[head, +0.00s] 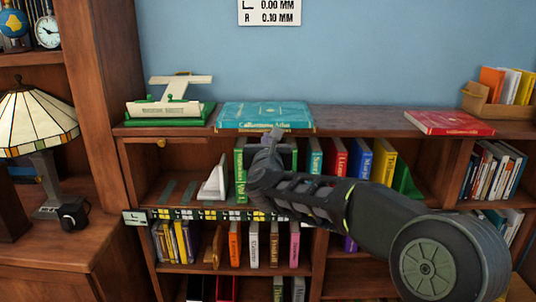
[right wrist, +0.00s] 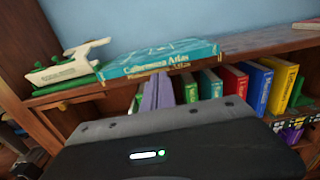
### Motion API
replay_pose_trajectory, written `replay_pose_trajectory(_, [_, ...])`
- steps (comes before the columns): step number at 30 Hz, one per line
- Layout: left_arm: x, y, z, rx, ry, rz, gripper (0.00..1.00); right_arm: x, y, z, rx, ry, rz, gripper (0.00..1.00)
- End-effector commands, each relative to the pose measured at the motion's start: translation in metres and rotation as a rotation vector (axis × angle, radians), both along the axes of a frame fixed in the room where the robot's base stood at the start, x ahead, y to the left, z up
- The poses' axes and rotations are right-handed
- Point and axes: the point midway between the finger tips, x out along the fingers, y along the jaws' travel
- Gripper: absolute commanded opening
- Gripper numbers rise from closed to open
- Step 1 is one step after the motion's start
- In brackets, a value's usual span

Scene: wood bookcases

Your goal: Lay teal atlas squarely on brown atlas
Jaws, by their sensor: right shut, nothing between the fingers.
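The teal atlas (head: 264,114) lies flat on top of the bookcase, cover up, and also shows in the right wrist view (right wrist: 165,58). A thin brown spine with lettering, seemingly the brown atlas (right wrist: 145,73), shows directly under its front edge. The teal atlas appears to rest on it, roughly lined up; the far edges are hidden. My right gripper (head: 276,133) is shut and empty, just in front of and below the atlases' front edge. Its fingers also show in the right wrist view (right wrist: 158,92). My left gripper is not in view.
A red book (head: 449,122) lies on the top at the right, beside a wooden box of books (head: 490,108). A green-and-white stand (head: 170,108) is left of the atlases. The top between the teal and red books is clear.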

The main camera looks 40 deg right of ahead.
Motion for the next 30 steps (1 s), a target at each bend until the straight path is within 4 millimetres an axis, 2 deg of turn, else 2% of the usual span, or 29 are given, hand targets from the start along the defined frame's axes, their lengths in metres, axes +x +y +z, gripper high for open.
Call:
replay_pose_trajectory(3, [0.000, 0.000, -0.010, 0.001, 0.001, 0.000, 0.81, -0.018, 0.014, -0.001, -0.003, -0.003, 0.001, 0.00])
replay_pose_trajectory(9, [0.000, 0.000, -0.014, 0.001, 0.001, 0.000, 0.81, -0.035, 0.027, 0.000, -0.001, 0.000, 0.001, 0.00])
replay_pose_trajectory(22, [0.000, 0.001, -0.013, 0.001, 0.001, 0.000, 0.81, -0.037, 0.031, 0.002, 0.000, -0.003, 0.006, 0.00])
replay_pose_trajectory(26, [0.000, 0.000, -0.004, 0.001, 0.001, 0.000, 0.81, -0.029, 0.057, 0.018, 0.004, -0.018, 0.056, 0.00])
replay_pose_trajectory(30, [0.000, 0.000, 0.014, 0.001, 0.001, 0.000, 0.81, -0.020, 0.085, 0.033, 0.019, -0.020, 0.118, 0.00])
